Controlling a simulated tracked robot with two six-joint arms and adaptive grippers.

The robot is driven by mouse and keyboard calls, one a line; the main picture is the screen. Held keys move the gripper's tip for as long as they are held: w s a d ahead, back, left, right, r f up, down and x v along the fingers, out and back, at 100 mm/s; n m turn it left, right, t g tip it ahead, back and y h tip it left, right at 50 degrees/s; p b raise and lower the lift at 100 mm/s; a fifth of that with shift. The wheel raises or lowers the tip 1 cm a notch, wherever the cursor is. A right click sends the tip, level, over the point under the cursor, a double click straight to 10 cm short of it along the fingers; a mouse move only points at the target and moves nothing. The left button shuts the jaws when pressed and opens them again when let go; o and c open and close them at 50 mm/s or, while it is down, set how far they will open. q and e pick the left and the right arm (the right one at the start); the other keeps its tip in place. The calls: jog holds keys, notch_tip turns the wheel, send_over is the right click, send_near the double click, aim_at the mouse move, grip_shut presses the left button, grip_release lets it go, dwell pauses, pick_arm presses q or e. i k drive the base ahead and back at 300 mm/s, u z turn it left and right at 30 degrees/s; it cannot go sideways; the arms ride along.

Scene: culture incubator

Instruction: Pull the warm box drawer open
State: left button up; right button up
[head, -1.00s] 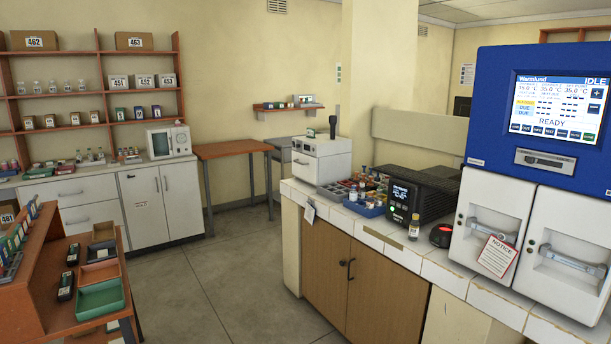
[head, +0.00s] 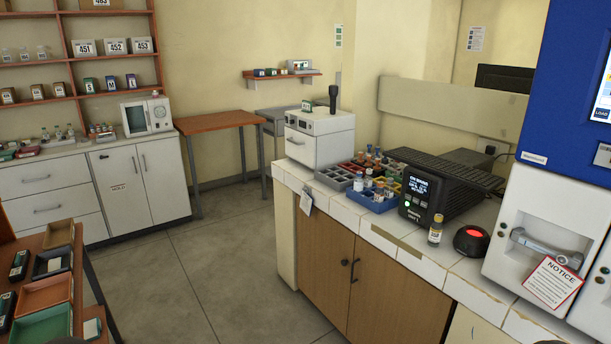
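A white box (head: 320,137) with a drawer-like front and a small handle stands at the far end of the tiled counter; its front looks closed. It looks like the warm box, but I cannot read a label on it. A dark upright object and a small green-labelled item stand on its top. Neither of my grippers can be made out in the head view.
The tiled counter (head: 440,275) holds vial racks, a black device (head: 445,190), an amber vial (head: 435,231) and a red-topped black button (head: 471,241). The blue and white incubator (head: 540,225) stands at right. Clear floor (head: 235,250) lies left of the counter; an orange-brown shelf unit stands at lower left.

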aim_at(315, 143)
jog(key=i, duration=1.65)
jog(key=u, duration=0.4)
jog(key=i, duration=1.5)
jog(key=u, duration=0.1)
